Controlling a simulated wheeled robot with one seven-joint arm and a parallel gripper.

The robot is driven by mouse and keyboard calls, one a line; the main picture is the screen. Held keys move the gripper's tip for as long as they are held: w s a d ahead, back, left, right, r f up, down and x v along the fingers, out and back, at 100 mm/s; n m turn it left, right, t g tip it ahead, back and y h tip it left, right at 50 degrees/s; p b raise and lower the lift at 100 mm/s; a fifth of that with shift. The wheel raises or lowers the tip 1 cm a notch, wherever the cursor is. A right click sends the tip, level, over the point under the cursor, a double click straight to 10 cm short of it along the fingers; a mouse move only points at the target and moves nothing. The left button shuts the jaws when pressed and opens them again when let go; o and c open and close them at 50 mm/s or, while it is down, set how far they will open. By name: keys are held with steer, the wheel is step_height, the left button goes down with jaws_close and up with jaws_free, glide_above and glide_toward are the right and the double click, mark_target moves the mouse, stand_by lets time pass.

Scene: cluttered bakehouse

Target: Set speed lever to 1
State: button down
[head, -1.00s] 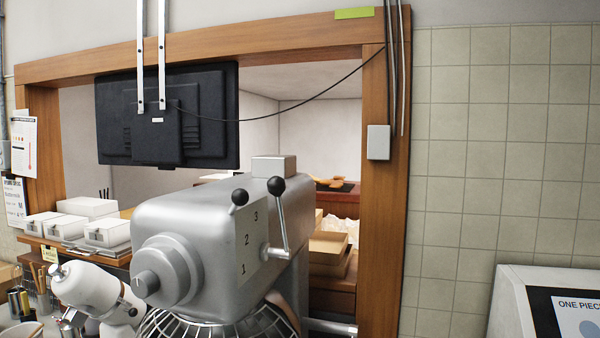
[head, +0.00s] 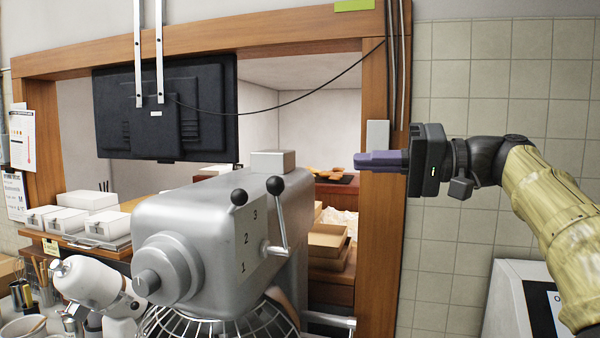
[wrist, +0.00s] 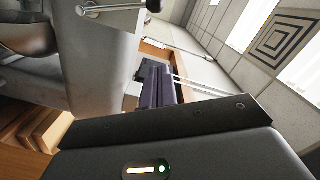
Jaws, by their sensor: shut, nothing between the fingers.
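The silver mixer (head: 185,225) stands in the middle of the head view. Its pale plate (head: 250,240) is marked 3, 2, 1 from top to bottom. A short lever with a black knob (head: 239,197) rises beside the 3. A longer lever with a black knob (head: 275,185) stands nearly upright on the mixer's right side. I cannot tell for certain which is the speed lever. My gripper (head: 357,161) is shut and empty, apart from both levers, to their right and slightly higher. In the wrist view a knobbed lever (wrist: 112,7) shows at the top edge, beyond my gripper (wrist: 154,68).
A wire bowl guard (head: 225,322) sits below the mixer head. A wooden post (head: 376,240) stands behind my gripper. A black monitor (head: 165,110) hangs at the back left. Brown trays (head: 327,238) lie behind the mixer. White boxes (head: 65,220) stand at left.

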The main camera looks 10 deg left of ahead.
steer(key=shift+s+r, duration=0.2)
steer(key=shift+r, duration=0.1)
steer(key=shift+a, duration=0.1)
steer(key=s+a+f+p, duration=0.2)
steer(key=s+a+p, duration=0.1)
steer(key=a, duration=0.7)
steer(key=shift+a+f+p, duration=0.2)
steer(key=shift+a+p, duration=0.2)
steer(key=shift+p, duration=0.45)
steer(key=shift+f, duration=0.1)
